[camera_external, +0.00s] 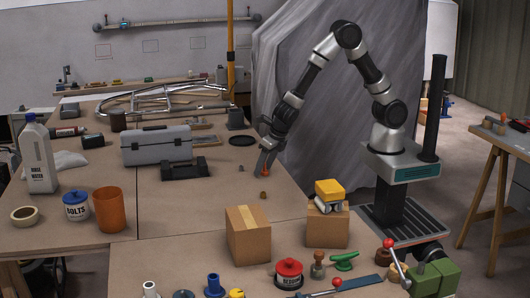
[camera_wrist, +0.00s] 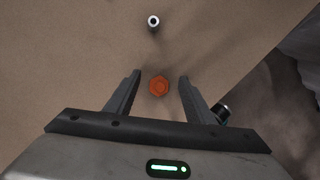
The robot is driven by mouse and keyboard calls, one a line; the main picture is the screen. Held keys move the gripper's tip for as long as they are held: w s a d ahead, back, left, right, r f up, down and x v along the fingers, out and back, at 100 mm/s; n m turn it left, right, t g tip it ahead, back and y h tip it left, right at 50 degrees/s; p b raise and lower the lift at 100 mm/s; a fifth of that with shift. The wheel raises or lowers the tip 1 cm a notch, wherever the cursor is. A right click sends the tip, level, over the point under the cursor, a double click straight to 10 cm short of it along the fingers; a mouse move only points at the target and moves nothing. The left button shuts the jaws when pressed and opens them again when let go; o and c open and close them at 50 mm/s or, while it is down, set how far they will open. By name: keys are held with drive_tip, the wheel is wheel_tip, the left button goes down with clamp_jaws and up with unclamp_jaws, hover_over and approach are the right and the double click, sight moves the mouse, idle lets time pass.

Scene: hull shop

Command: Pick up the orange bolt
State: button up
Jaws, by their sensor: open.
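The orange bolt (camera_wrist: 158,85) stands on the brown table top, its hexagonal head seen from above in the wrist view. My gripper (camera_wrist: 160,88) is open, with one finger on each side of the bolt and a gap to both. In the external view, my gripper (camera_external: 267,163) points down at the table near its right edge. The orange bolt (camera_external: 265,174) shows there as a small orange spot at the fingertips, partly hidden by them.
A small grey fitting (camera_wrist: 153,21) stands ahead of the bolt. A small brown nut (camera_external: 263,195) and a cardboard box (camera_external: 248,234) are nearer the camera.

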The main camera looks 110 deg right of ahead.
drive_tip(key=shift+c, duration=0.5)
drive_tip(key=shift+r, duration=0.1)
drive_tip(key=c, duration=1)
